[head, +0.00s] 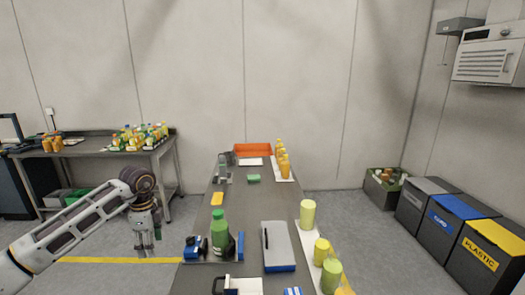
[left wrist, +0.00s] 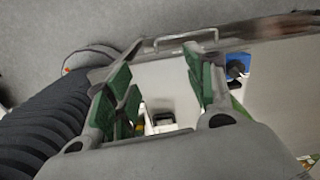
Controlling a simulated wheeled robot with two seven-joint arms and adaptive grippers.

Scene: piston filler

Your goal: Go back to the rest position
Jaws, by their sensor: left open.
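My left gripper (head: 146,250) hangs fingers down to the left of the long central table (head: 238,203), beside its edge and above the grey floor. In the left wrist view the same gripper (left wrist: 165,95) shows its green-padded fingers spread apart with nothing held between them. A pale surface with a small dark part lies behind the gap, too unclear to name. My right gripper is not in view.
The table holds a green bottle (head: 219,232), a blue device (head: 195,246), a grey-and-blue box (head: 278,246) and yellow-green containers (head: 307,213). A side table (head: 92,152) with bottles stands back left. Bins (head: 460,220) line the right wall. Floor left of the table is clear.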

